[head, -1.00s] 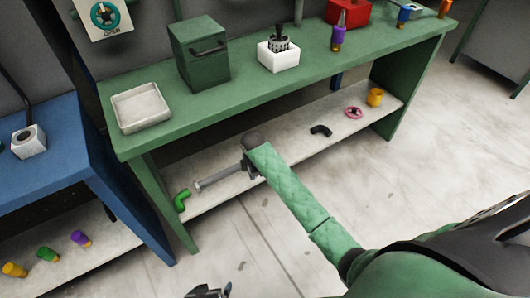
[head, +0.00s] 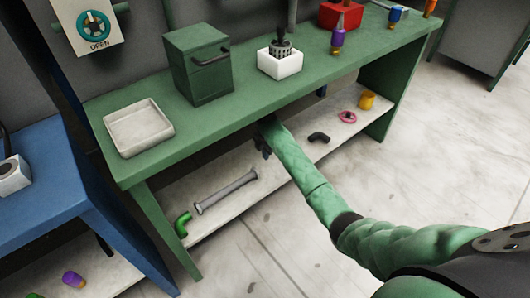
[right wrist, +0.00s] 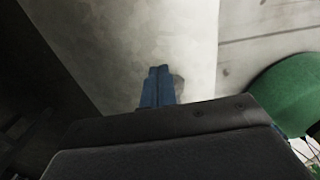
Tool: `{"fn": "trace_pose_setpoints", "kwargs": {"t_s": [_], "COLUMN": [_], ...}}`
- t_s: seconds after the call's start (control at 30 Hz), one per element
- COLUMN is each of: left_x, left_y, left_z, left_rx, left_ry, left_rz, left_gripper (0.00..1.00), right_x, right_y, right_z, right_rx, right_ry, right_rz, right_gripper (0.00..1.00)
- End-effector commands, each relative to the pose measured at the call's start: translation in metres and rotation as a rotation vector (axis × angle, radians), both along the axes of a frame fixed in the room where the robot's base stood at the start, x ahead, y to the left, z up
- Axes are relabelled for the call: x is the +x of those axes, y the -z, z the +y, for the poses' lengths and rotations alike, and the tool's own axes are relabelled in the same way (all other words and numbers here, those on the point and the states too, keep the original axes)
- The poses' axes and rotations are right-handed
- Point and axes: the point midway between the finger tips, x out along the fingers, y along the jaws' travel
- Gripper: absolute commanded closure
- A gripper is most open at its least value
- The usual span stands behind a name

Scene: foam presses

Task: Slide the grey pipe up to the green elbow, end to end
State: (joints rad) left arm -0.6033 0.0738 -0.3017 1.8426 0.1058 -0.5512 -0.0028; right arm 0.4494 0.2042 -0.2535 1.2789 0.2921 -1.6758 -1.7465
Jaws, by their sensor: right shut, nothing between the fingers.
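The grey pipe (head: 225,191) lies on the low shelf under the green bench, with a flanged left end. The green elbow (head: 182,224) lies just left of it, near the shelf's left end. The pipe's left end is close to the elbow's upper end; I cannot tell whether they touch. My right gripper (head: 264,152) is right of the pipe's right end and apart from it, partly hidden by my arm. In the right wrist view its blue fingers (right wrist: 157,86) are together and empty above the pale shelf. My left gripper is not in view.
A black elbow (head: 319,138), a pink ring (head: 347,117) and a yellow fitting (head: 366,100) lie farther right on the shelf (head: 240,213). The bench top (head: 230,110) overhangs it, and a bench leg (head: 165,235) stands by the green elbow.

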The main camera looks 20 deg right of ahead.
Motion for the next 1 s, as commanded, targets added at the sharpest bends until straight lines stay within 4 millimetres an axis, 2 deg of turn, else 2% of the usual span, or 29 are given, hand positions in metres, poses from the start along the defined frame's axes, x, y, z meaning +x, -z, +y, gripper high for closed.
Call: {"fn": "trace_pose_setpoints", "kwargs": {"t_s": [0.1, 0.33, 0.6, 1.0], "left_x": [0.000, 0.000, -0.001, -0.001], "left_y": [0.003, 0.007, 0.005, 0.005], "left_z": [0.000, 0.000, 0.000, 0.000], "left_rx": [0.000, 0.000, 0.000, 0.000], "left_ry": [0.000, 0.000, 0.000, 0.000], "left_rz": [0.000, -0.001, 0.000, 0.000], "left_gripper": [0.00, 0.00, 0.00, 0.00], "right_x": [-0.001, -0.001, -0.012, -0.015], "right_y": [0.022, 0.058, 0.056, 0.056], "right_z": [0.001, 0.001, 0.030, 0.038], "right_rx": [0.000, 0.001, 0.000, -0.001], "right_ry": [0.001, 0.001, -0.001, 0.001], "right_rz": [0.002, 0.001, 0.000, 0.001], "right_gripper": [1.00, 1.00, 1.00, 1.00]}}
